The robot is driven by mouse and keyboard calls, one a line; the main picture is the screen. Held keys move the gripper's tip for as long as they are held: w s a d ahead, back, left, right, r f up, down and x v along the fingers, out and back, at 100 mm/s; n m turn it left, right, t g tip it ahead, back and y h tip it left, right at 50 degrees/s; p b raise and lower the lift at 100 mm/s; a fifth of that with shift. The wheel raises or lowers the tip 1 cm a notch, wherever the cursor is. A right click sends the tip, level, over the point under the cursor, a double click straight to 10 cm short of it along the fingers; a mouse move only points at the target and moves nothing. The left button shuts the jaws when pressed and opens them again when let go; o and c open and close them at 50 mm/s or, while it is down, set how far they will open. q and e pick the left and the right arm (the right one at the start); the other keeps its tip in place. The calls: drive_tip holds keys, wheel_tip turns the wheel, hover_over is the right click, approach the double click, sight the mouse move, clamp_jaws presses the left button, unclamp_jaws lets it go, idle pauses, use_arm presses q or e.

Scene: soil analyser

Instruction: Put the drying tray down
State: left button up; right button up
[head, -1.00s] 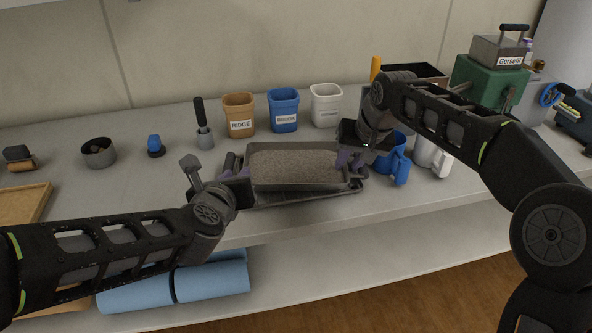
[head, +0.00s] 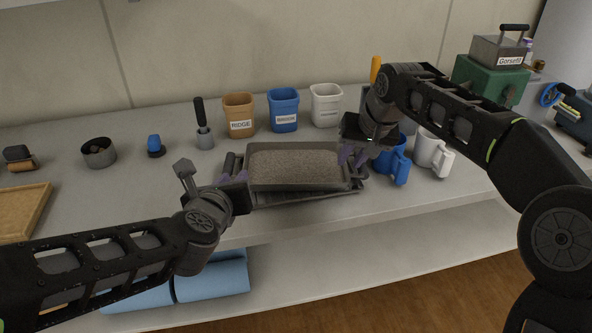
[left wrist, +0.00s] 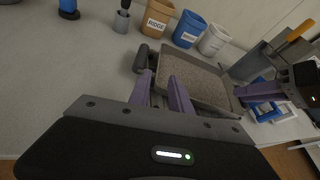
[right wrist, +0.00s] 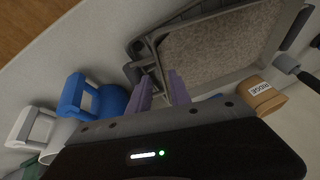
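The drying tray (head: 300,187) is a grey rectangular tray filled with grey-brown soil (head: 295,165). It sits level over a dark ribbed base (head: 305,198) at the bench's front middle; whether it bears fully on it is hard to see. It also shows in the left wrist view (left wrist: 212,104) and right wrist view (right wrist: 160,42). My left gripper (head: 228,181) is at the tray's left end, its purple fingers apart in the left wrist view (left wrist: 162,82). My right gripper (head: 353,155) is at the right end, its fingers (right wrist: 159,85) apart near the tray's end frame.
Brown (head: 239,113), blue (head: 284,111) and white (head: 326,106) bins stand behind the tray. A blue mug (head: 397,165) and a white mug (head: 433,151) stand close to the right gripper.

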drive_tip(key=v, duration=1)
drive_tip(key=shift+s+f, duration=0.1)
